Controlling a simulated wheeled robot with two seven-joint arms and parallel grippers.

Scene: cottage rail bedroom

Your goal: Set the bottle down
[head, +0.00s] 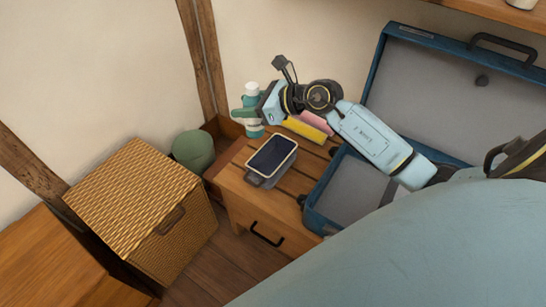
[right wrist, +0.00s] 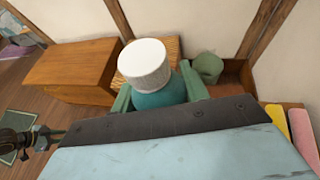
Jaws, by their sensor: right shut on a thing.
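The bottle has a white cap and a teal body (head: 253,117). In the right wrist view its white cap (right wrist: 144,64) and teal upper body (right wrist: 160,92) show between the green fingers. My right gripper (head: 248,112) is shut around the bottle, which is about upright at the back left end of the wooden bench (head: 239,185). I cannot tell whether its base touches anything. A dark part with a green tip (right wrist: 40,138) at the left edge of the right wrist view looks like my left gripper; its jaws are unclear.
A dark container with a pale rim (head: 289,148) and yellow (head: 303,131) and pink (head: 316,122) rolls are on the bench. An open blue suitcase (head: 345,195) is at right. A green bin (head: 193,150) and wicker box (head: 130,180) stand left. The bench's left front strip is bare.

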